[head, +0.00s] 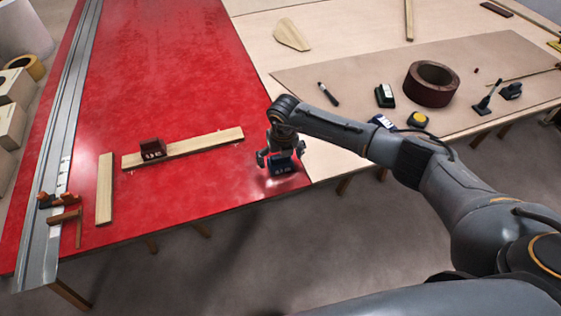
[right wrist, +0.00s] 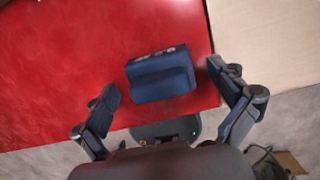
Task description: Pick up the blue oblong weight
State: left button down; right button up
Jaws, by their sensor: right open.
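The blue oblong weight (head: 283,167) lies on the red panel near its front right corner. In the right wrist view the weight (right wrist: 161,76) shows whole, with pale markings along its far edge. My right gripper (head: 280,160) is just above the weight, and its fingers partly hide it in the head view. In the right wrist view the right gripper (right wrist: 172,97) is open, with one finger to the left of the weight and one to the right, both apart from it. My left gripper is not in view.
A dark red weight (head: 152,149) sits by a wooden strip (head: 185,148) on the red panel (head: 190,70). A tape roll (head: 431,84) and several tools lie on the pale table at right.

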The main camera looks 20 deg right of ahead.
jog(key=c, duration=1.7)
jog(key=shift+r, duration=0.1)
jog(key=shift+c, duration=1.1)
jog(key=shift+w, duration=0.1)
